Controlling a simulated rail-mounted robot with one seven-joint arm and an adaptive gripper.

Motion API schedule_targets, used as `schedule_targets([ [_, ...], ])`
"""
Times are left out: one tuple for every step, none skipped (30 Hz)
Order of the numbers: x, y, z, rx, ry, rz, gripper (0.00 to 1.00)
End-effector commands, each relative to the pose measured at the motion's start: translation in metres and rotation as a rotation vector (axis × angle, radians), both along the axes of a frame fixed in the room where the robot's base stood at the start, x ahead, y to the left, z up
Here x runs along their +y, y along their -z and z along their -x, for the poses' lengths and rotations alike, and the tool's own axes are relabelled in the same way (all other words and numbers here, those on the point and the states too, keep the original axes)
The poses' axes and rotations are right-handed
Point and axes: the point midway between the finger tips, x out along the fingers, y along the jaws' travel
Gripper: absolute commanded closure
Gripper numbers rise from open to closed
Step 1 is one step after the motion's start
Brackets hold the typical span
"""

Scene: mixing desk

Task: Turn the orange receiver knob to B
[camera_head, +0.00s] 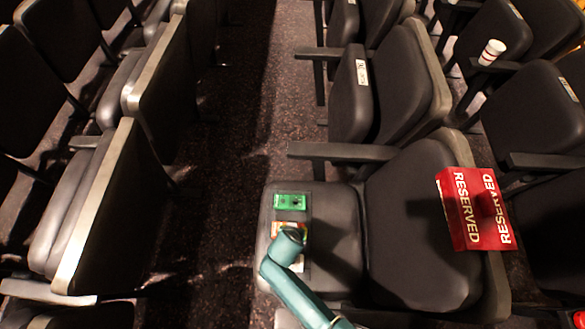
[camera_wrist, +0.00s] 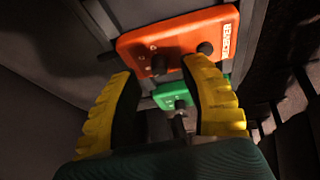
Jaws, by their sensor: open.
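The orange receiver box (camera_wrist: 178,32) fills the top of the wrist view. In the head view the orange box (camera_head: 277,228) is mostly hidden behind my arm. It lies on a seat, and which way the knobs point cannot be told.
A green box (camera_head: 291,201) with a dark knob lies beside the orange one; it also shows between my fingers in the wrist view (camera_wrist: 170,92). A seat armrest (camera_head: 335,151) runs behind the boxes. A red RESERVED sign (camera_head: 462,215) hangs on the backrest at right.

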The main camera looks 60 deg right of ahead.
Motion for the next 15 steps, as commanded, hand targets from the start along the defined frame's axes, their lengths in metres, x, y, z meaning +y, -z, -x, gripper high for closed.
schedule_targets([
  [0.004,-0.010,0.001,-0.004,-0.003,0.000,0.56],
  [0.007,-0.017,0.002,-0.003,-0.003,0.000,0.56],
  [0.011,-0.027,0.003,-0.004,-0.004,0.000,0.56],
  [0.014,-0.034,0.005,-0.003,-0.003,0.000,0.56],
  [0.017,-0.041,0.006,-0.004,-0.004,-0.001,0.56],
  [0.021,-0.050,0.008,-0.003,-0.003,-0.001,0.56],
  [0.023,-0.058,0.008,-0.004,-0.004,-0.001,0.56],
  [0.026,-0.064,0.010,-0.002,-0.004,-0.001,0.56],
  [0.029,-0.072,0.011,-0.003,-0.003,-0.001,0.56],
  [0.031,-0.077,0.012,0.000,-0.003,-0.001,0.56],
  [0.033,-0.082,0.012,-0.002,-0.003,-0.001,0.56],
  [0.035,-0.087,0.013,0.000,-0.003,-0.001,0.56],
  [0.036,-0.090,0.014,0.000,-0.003,-0.001,0.56],
  [0.037,-0.092,0.015,0.001,-0.002,-0.002,0.56],
  [0.038,-0.095,0.015,0.001,-0.002,-0.002,0.56],
])
